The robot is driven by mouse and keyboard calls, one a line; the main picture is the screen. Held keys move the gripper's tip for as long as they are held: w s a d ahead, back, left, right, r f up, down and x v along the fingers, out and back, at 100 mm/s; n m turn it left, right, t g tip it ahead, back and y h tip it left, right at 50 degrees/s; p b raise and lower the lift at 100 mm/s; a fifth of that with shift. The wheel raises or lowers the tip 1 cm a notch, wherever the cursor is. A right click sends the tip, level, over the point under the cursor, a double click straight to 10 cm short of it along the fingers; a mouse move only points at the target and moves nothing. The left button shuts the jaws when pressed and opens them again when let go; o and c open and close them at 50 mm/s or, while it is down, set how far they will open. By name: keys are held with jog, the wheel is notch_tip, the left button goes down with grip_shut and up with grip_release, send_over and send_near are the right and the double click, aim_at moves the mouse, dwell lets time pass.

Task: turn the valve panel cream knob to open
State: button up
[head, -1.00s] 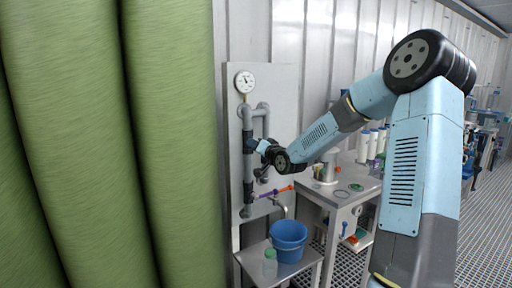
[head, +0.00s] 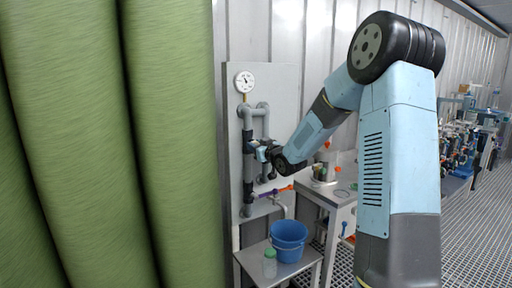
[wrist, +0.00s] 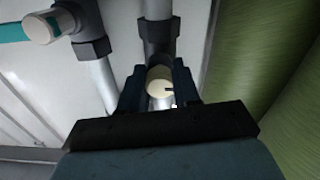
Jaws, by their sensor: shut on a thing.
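The valve panel (head: 284,90) is a pale upright board with grey pipes and dark fittings. In the wrist view the cream knob (wrist: 160,82) sits between my two dark fingers, with a small dark mark on its face. My gripper (wrist: 160,90) is shut on it. In the head view my gripper (head: 259,153) is at the panel's pipework, and the knob is mostly hidden there. How far the knob is turned I cannot tell.
A pressure gauge (head: 245,82) tops the pipes. Below are a purple-and-orange handle (head: 276,192), a blue bucket (head: 289,240) and a green-capped bottle (head: 270,263) on a low shelf. Large green cylinders (head: 165,140) fill the left. A steel bench (head: 335,193) stands right.

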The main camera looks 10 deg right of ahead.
jog(key=shift+f+n, duration=0.1)
jog(key=shift+n, duration=0.3)
jog(key=o, duration=1.1)
jog(key=shift+c, duration=0.2)
jog(key=shift+s, duration=0.1)
jog(key=v, duration=1.3)
jog(key=shift+s, duration=0.25)
jog(key=shift+d, duration=0.1)
jog(key=s+a+r+m+g+h, duration=0.1)
jog(key=s+g, duration=0.3)
jog(key=s, duration=0.7)
jog(key=s+a+r+m+g+h, duration=0.1)
jog(key=s+a+m+g+h, duration=0.1)
jog(key=s, duration=1)
jog(key=s+a+r+m+g+h, duration=0.1)
jog(key=s+g, duration=0.4)
jog(key=s, duration=0.7)
jog(key=shift+a+m+g+h, duration=0.2)
jog(key=shift+m+g+h, duration=0.1)
jog(key=shift+m+h, duration=0.6)
